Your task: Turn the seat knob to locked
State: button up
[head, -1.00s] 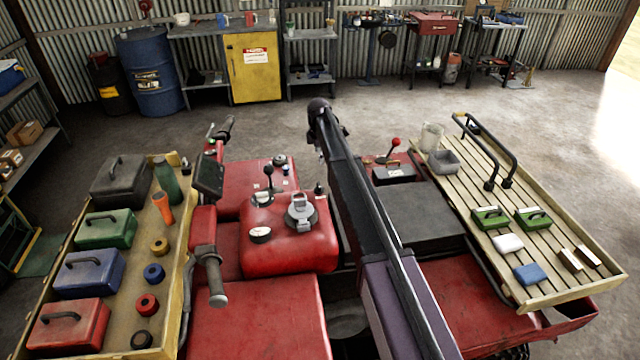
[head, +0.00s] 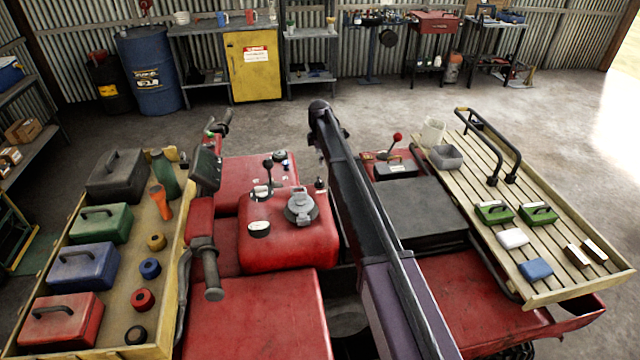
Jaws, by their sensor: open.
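A red quad fills the middle of the head view. On its red tank (head: 315,235) sit a pale round knob (head: 259,229) and a grey cap with a raised grip (head: 300,206). A small dark knob (head: 320,184) stands behind the tank. A dark flat pad (head: 424,216), apparently a seat or rack cover, lies right of my arm. I cannot tell which control is the seat knob, or its setting; no lock marking is legible. My arm crosses the quad diagonally and covers part of it. My gripper is hidden behind the arm.
A wooden tray (head: 156,243) with toolboxes and rings flanks the quad on the left. A slatted rack (head: 505,215) with a black rail and small boxes is on the right. The handlebar grip (head: 213,278) and a red-topped lever (head: 397,138) stick up. Concrete floor beyond is clear.

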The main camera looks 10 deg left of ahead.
aim_at(320, 179)
jog(key=shift+f+b, duration=4.75)
jog(key=shift+f, duration=0.25)
jog(key=c, duration=1.2)
